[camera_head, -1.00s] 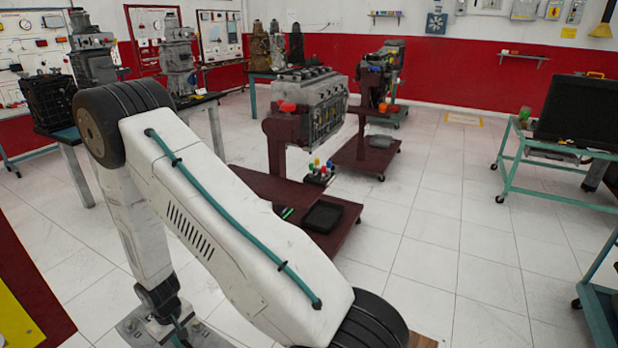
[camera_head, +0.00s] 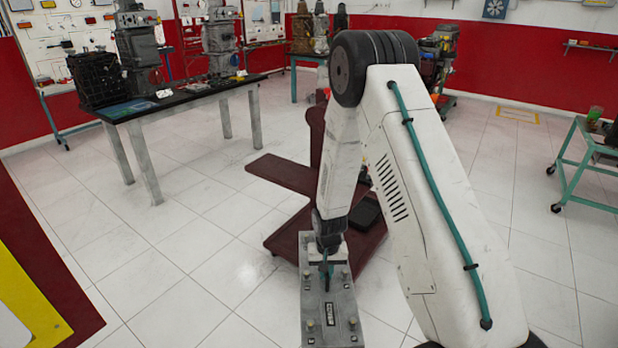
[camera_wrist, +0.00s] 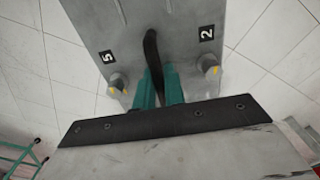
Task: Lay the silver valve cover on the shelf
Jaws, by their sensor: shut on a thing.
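The silver valve cover (camera_head: 328,307) is a long flat grey metal plate with small knobs near its corners. My gripper (camera_head: 327,268) is shut on it from above and holds it clear of the floor. In the wrist view the teal fingers (camera_wrist: 159,88) are closed around a black handle-like part on the cover (camera_wrist: 125,17). Number labels 5 and 2 show on the cover there. Its lower end is cut off in the head view. I cannot make out which surface is the shelf.
A dark red engine stand (camera_head: 290,240) with a low base is just behind the cover. A black-topped table (camera_head: 190,98) with several engine parts stands at the back left. A green-framed cart (camera_head: 572,165) is at the right. Tiled floor at the left is open.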

